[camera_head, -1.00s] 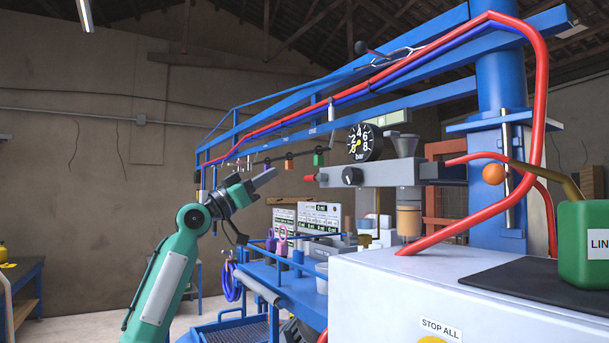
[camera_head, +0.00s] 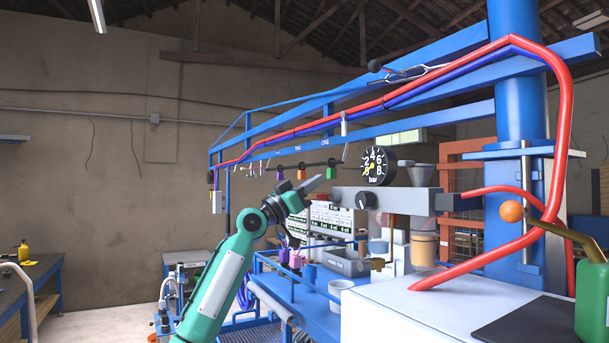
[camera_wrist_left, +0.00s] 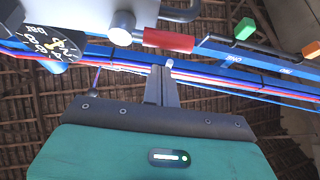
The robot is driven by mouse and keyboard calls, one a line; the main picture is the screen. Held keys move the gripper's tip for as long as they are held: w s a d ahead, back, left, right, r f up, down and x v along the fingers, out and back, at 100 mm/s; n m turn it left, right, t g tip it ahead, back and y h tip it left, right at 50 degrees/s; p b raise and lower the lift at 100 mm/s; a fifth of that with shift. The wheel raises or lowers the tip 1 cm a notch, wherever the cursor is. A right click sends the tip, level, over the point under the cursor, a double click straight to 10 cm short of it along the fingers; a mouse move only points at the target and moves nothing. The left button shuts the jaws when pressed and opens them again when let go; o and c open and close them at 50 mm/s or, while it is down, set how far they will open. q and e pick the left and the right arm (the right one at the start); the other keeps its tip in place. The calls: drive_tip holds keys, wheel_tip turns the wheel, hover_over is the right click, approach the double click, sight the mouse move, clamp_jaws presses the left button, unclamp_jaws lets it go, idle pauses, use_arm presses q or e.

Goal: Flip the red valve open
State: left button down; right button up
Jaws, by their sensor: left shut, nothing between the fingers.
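The red valve handle (camera_wrist_left: 168,41) shows in the left wrist view as a short red grip on a round silver fitting (camera_wrist_left: 122,28). It points right, away from the pale valve block (camera_wrist_left: 75,12). My left gripper (camera_wrist_left: 164,72) is shut and empty, its fingertips just below the red handle in that picture; contact cannot be told. In the head view, my left gripper (camera_head: 313,184) reaches the left end of the grey block (camera_head: 400,199), which carries a black knob (camera_head: 366,201) and a dial gauge (camera_head: 375,165). My right gripper is not in view.
A blue overhead frame (camera_head: 300,147) with red and blue hoses runs above the block. A white cabinet (camera_head: 420,315) stands at front right, with a green can (camera_head: 592,300). A blue bench (camera_head: 315,310) with small items lies below the gripper.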

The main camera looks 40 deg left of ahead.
use_arm(q)
wheel_tip(320, 180, down, 2)
drive_tip(key=shift+w+f, duration=0.15)
drive_tip(key=shift+f, duration=0.1)
idle(0.5)
drive_tip(key=shift+a+f, duration=0.1)
